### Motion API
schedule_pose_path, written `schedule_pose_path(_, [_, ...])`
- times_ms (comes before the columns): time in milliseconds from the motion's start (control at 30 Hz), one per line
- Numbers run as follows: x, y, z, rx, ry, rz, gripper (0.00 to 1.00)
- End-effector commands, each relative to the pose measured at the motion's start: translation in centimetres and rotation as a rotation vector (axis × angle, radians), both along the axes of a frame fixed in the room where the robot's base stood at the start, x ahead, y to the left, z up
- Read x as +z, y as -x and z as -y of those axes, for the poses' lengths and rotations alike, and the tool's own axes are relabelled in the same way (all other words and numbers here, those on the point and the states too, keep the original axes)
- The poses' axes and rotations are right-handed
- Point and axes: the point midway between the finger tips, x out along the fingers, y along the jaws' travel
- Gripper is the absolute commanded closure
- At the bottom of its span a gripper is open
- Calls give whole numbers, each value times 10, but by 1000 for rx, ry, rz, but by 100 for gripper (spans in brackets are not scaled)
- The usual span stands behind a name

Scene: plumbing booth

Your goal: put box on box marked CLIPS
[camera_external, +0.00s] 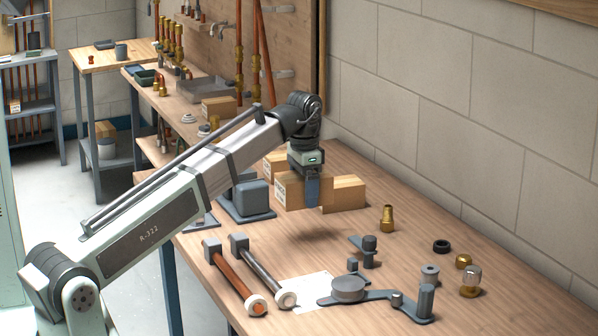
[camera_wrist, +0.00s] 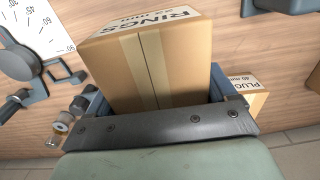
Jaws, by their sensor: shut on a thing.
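My gripper (camera_external: 313,190) is shut on a cardboard box marked RINGS (camera_external: 291,192), which hangs above the workbench with a shadow below it. In the wrist view the RINGS box (camera_wrist: 165,65) sits between the two blue fingers, its lettered top tilted in the picture. A box marked PLUGS (camera_wrist: 258,100) is partly hidden behind the gripper in the wrist view. In the external view a box (camera_external: 347,193) stands just right of the held box, and another box (camera_external: 273,164) stands behind it, partly hidden. I cannot read the word CLIPS on any box.
A grey block-like device (camera_external: 247,198) stands left of the boxes. Two hammer-like tools (camera_external: 237,275), a grey fixture (camera_external: 350,289), a white sheet (camera_external: 305,290) and brass fittings (camera_external: 387,219) lie toward the front. A block wall (camera_external: 450,110) borders the bench. Bare wood lies below the held box.

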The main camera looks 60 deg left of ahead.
Motion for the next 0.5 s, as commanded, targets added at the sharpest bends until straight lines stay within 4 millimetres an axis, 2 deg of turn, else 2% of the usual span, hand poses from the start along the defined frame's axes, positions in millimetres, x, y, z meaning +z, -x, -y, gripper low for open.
schedule_pose_path(133, [1,10,-45,66,0,-1,57])
schedule_pose_path(233, [6,8,-82,114,0,-2,57])
schedule_pose_path(500, [25,-18,-199,233,2,-4,57])
